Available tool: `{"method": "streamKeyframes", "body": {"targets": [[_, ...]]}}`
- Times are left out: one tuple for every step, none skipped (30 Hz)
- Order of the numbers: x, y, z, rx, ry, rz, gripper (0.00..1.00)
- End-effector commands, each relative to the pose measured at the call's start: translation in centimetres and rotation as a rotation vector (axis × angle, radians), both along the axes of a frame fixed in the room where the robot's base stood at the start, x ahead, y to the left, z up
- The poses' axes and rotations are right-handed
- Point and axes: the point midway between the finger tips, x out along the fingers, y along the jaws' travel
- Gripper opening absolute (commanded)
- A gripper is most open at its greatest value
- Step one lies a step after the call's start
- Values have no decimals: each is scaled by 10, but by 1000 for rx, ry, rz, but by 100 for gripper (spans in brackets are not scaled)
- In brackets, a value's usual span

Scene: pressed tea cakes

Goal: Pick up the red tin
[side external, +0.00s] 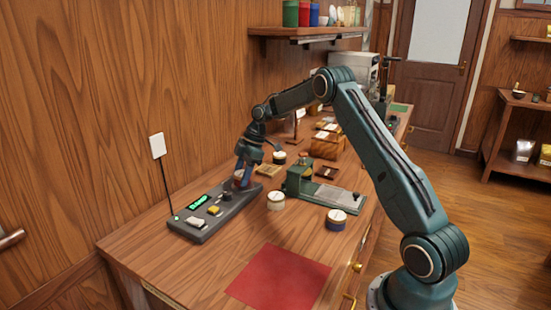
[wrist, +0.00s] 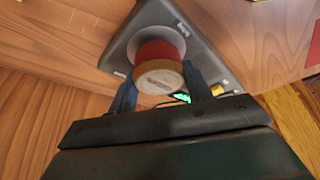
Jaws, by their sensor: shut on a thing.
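The red tin (wrist: 158,55) has a red body and a tan end facing the wrist camera. It is between the two blue fingers of my gripper (wrist: 160,88), which is shut on it. The tin is over the pale round plate of a dark grey device (wrist: 130,48); I cannot tell whether it touches the plate. In the side external view, my gripper (side external: 243,178) is at the far end of that device (side external: 197,230), and the tin is mostly hidden by the fingers.
A red mat (side external: 278,278) lies at the table's front. Two pale-lidded tins (side external: 275,201) (side external: 336,221) stand to the right of the device, near a green press (side external: 325,192). Small trays and a wooden box (side external: 326,147) are behind. A wooden wall closes off the left.

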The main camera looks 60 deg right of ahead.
Motion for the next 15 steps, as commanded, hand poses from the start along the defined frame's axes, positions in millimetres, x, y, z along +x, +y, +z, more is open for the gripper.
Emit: {"method": "streamKeyframes", "body": {"targets": [[1, 0, 5, -1, -3, 1, 22], [1, 0, 8, -1, -4, 2, 22], [1, -1, 12, -1, -3, 1, 22], [0, -1, 16, -1, -3, 0, 22], [0, -1, 20, -2, -3, 1, 22], [1, -1, 26, -2, -5, 1, 22], [1, -1, 30, -1, -6, 0, 22], [1, -1, 35, -2, -5, 1, 22], [1, -1, 42, -2, -4, 0, 22], [1, -1, 46, -2, -5, 1, 22], [1, -1, 51, -1, -5, 1, 22], [1, -1, 58, -1, -5, 0, 22], [1, -1, 63, -1, -5, 0, 22], [1, -1, 67, -1, -4, 2, 22], [0, -1, 73, -1, -3, 1, 22]]}}
